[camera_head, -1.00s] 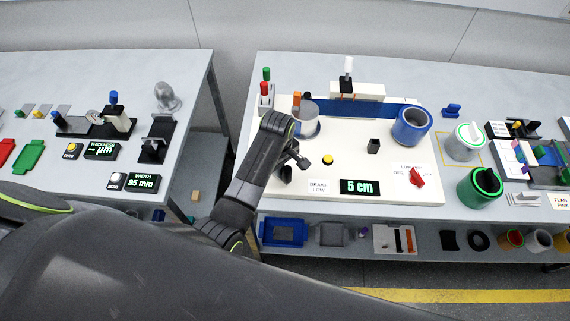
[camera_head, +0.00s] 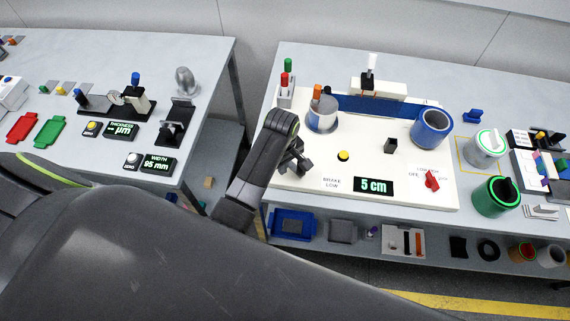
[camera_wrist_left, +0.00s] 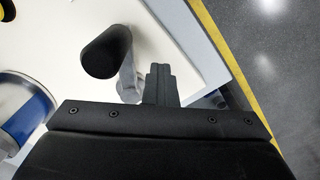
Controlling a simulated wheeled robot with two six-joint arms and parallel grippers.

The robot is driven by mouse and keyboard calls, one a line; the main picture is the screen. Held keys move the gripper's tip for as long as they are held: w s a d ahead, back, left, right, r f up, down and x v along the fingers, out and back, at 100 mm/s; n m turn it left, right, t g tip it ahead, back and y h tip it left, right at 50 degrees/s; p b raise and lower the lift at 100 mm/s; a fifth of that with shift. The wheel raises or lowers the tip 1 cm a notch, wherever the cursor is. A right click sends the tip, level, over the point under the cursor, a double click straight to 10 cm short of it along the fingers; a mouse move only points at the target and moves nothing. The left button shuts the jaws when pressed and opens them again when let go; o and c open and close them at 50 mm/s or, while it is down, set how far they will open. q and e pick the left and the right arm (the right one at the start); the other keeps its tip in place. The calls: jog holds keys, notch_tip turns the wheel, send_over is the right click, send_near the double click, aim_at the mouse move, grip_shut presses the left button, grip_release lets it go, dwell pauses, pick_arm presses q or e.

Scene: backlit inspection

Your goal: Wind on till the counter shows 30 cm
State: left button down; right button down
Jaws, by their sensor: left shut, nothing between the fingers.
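The white winding board (camera_head: 400,191) carries a counter (camera_head: 373,186) that reads 5 cm. A left reel (camera_head: 322,114) with an orange knob and a right blue reel (camera_head: 432,128) stand on it, with a blue band (camera_head: 372,105) behind. My left gripper (camera_head: 300,165) is over the board's front left. In the left wrist view its shut, empty fingers (camera_wrist_left: 160,85) are beside a black upright handle (camera_wrist_left: 105,52) on a grey crank arm (camera_wrist_left: 128,80). I cannot tell if they touch. My arm hides much of this spot in the head view. My right gripper is out of view.
A second bench (camera_head: 205,75) is at left, across a gap.

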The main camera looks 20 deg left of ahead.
pick_arm(q)
jog(key=shift+s+a, duration=1.05)
jog(key=shift+s, duration=0.3)
jog(key=c, duration=2.2)
grip_release()
jog(key=c, duration=1.1)
grip_release()
